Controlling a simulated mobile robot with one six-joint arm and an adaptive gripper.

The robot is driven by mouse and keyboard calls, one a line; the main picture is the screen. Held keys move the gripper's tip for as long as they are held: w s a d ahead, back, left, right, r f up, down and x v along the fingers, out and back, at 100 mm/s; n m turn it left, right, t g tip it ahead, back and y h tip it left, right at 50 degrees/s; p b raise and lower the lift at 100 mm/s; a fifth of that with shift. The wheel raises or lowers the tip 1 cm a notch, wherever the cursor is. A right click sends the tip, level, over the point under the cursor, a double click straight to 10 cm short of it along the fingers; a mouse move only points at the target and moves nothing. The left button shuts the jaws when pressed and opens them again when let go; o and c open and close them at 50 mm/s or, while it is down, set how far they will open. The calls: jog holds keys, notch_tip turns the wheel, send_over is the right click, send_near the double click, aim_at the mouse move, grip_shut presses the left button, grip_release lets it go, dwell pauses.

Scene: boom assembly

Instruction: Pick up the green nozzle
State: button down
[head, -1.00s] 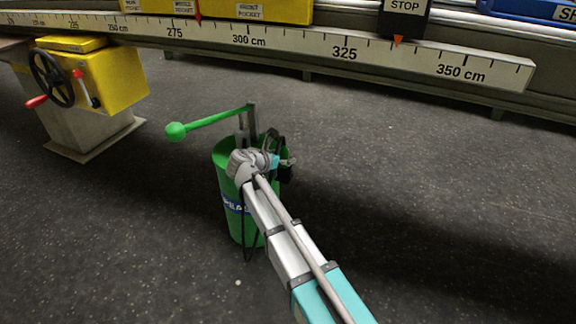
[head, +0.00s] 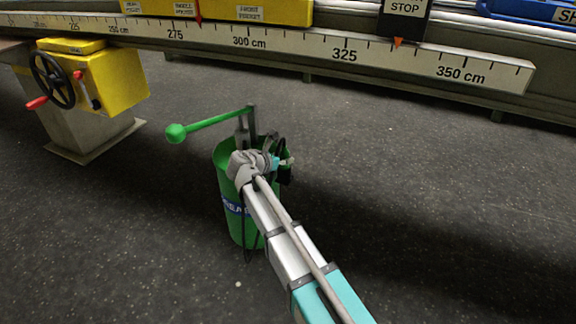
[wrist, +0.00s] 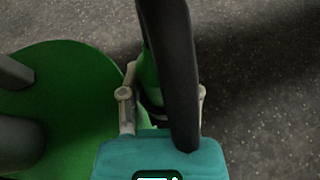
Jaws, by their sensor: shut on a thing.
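The green nozzle (wrist: 148,78) shows in the wrist view between the two grey fingers of my gripper (wrist: 162,97). The gripper is shut on it. A black hose (wrist: 175,70) crosses in front and hides part of the nozzle and the grip. In the head view my gripper (head: 286,163) is at the right side of the green pump bucket (head: 228,172), near its upper rim. The nozzle cannot be made out clearly there. The bucket also shows at the left of the wrist view (wrist: 75,85).
The bucket's pump lever (head: 212,122) sticks out left, ending in a green knob. A yellow machine unit (head: 115,80) with a black handwheel stands at left. A long scale rail (head: 300,50) runs across the back. The floor right of the bucket is clear.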

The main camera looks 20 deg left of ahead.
jog(key=shift+r, duration=0.15)
notch_tip(320, 180, up, 10)
jog(key=p, duration=1)
dwell(0.9)
